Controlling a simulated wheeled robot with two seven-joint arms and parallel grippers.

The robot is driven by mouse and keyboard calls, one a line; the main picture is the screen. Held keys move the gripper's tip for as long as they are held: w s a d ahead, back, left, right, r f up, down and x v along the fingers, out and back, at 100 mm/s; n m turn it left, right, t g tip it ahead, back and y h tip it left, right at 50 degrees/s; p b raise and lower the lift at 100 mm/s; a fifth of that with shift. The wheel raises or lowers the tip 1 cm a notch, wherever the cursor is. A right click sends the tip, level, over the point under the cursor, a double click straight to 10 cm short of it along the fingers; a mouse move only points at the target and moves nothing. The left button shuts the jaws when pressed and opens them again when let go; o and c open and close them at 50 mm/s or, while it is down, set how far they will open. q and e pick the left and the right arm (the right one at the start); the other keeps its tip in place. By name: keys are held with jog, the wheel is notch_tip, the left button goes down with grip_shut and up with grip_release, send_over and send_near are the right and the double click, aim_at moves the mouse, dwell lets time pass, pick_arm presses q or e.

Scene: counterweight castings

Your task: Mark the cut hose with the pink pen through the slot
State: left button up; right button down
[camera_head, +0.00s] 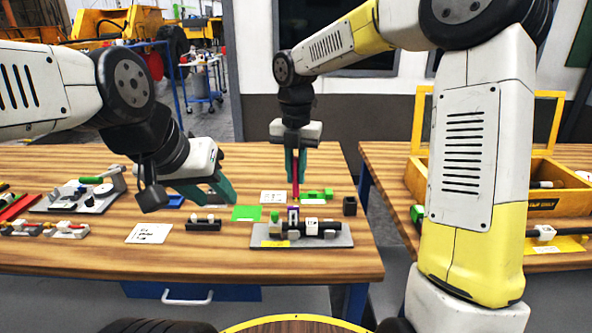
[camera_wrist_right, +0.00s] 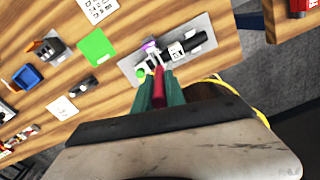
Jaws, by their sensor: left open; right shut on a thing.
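My right gripper (camera_head: 295,172) is shut on the pink pen (camera_head: 295,185), which points down. The pen also shows in the right wrist view (camera_wrist_right: 159,86) between the green fingers. Below it is a grey plate (camera_head: 335,240) carrying a dark hose (camera_head: 329,226) with a white tag, and a small purple piece (camera_head: 293,212), which also shows in the right wrist view (camera_wrist_right: 149,45). The pen tip is close above the purple piece; I cannot tell whether they touch, and the slot is not clear. My left gripper (camera_head: 222,192) is open and empty, left of the plate.
Another grey fixture (camera_head: 80,199) is at the left. A yellow crate (camera_head: 483,187) stands on the right table. Bare wood lies in front.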

jog(key=shift+s+a, duration=0.2)
jog(key=shift+a, duration=0.15)
jog(key=shift+f, duration=2.7)
jog(key=shift+f, duration=0.85)
dwell(1.4)
jog(key=shift+r, duration=0.1)
jog(key=shift+r, duration=3.45)
